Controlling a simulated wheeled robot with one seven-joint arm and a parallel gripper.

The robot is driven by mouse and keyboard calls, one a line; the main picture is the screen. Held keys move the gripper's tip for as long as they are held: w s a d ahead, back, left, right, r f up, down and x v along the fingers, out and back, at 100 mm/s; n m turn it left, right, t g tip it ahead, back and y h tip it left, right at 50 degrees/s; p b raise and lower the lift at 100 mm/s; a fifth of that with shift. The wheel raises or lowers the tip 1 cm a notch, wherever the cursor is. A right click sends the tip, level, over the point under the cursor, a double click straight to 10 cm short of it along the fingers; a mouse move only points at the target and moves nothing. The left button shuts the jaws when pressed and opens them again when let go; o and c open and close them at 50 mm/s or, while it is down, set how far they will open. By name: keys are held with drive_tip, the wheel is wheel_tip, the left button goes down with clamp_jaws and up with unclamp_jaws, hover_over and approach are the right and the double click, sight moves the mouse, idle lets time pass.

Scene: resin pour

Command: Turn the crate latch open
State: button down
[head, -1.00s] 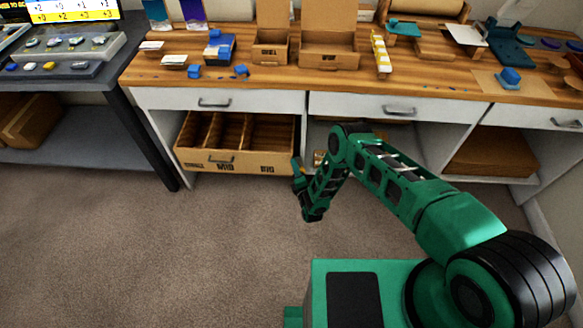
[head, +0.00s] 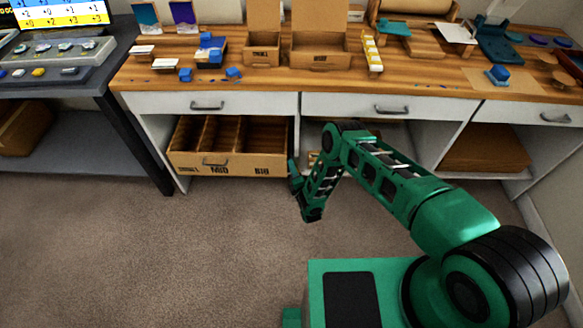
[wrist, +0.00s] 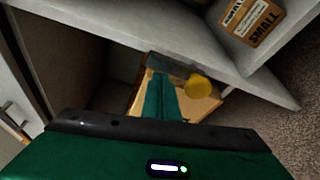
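A tan crate (wrist: 203,107) stands low in the cubby under the workbench in the wrist view. A round yellow knob (wrist: 197,86), which looks like its latch, sits on its near face. In the head view only a sliver of the crate (head: 314,158) shows behind my arm, and the knob is hidden. My gripper (wrist: 160,76) shows as green fingers lying side by side, with no gap seen and nothing between them. It is just left of the knob in the wrist view, and apart from it as far as I can tell. In the head view my gripper (head: 293,170) is low before the cubby.
A cardboard bin box (head: 230,163) with a SMALL label fills the cubby to the left. White cubby panels (wrist: 185,35) are close around my gripper. The workbench top (head: 270,82) holds small boxes and blue pieces. Carpet (head: 200,250) in front is clear.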

drive_tip(key=a, duration=0.4)
drive_tip(key=shift+w, duration=0.15)
approach(281, 159)
drive_tip(key=s, duration=0.4)
drive_tip(key=shift+d+f, duration=0.35)
drive_tip(key=shift+d, duration=0.15)
